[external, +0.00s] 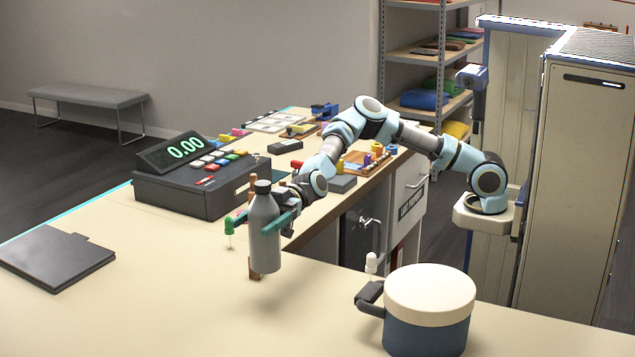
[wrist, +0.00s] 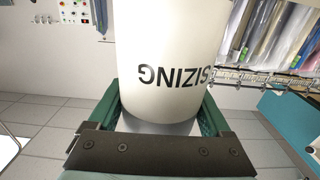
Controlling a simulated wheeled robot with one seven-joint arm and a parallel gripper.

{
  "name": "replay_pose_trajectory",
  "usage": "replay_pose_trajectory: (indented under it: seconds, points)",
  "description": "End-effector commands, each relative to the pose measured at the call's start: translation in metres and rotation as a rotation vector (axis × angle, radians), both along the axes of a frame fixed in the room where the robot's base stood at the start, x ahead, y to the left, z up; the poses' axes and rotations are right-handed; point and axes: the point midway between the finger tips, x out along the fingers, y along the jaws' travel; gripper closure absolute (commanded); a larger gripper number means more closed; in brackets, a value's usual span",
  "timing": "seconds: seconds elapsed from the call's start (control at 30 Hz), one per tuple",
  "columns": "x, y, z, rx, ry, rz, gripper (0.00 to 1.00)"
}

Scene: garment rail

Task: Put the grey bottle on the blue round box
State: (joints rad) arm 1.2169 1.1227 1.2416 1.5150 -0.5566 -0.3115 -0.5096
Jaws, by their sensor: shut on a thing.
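The grey bottle (external: 264,245) with a black cap is upright at the middle of the counter in the external view. My gripper (external: 268,221) is shut on its body. In the wrist view a pale cylinder (wrist: 165,85) with upside-down lettering fills the space between the green fingers of my gripper (wrist: 165,105). I cannot tell for certain whether the bottle's base touches the counter. The blue round box (external: 425,335) with a cream lid (external: 430,288) stands to the right, nearer the camera, apart from the bottle. The top of its lid is bare.
A dark handle-like block (external: 370,296) sits at the box's left side, with a white-topped peg (external: 371,262) behind it. A green peg (external: 229,228) and a cash register (external: 195,185) are left of the bottle. A dark folder (external: 52,255) lies far left. The front counter is otherwise clear.

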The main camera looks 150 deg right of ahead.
Motion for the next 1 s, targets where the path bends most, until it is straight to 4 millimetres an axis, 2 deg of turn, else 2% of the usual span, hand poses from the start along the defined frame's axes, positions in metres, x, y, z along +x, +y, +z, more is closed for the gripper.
replay_pose_trajectory:
  seconds: [0.17,0.27,0.47,0.7,0.9,1.0]
  points:
    - [0.003,0.019,0.024,0.001,-0.005,0.028,1.00]
    - [0.007,0.048,0.039,0.003,-0.005,0.073,1.00]
    - [0.013,0.135,0.075,0.007,-0.007,0.207,1.00]
    - [0.004,0.243,0.115,0.007,-0.006,0.376,1.00]
    - [-0.011,0.314,0.140,0.005,-0.005,0.491,1.00]
    - [-0.018,0.337,0.148,0.003,-0.002,0.529,1.00]
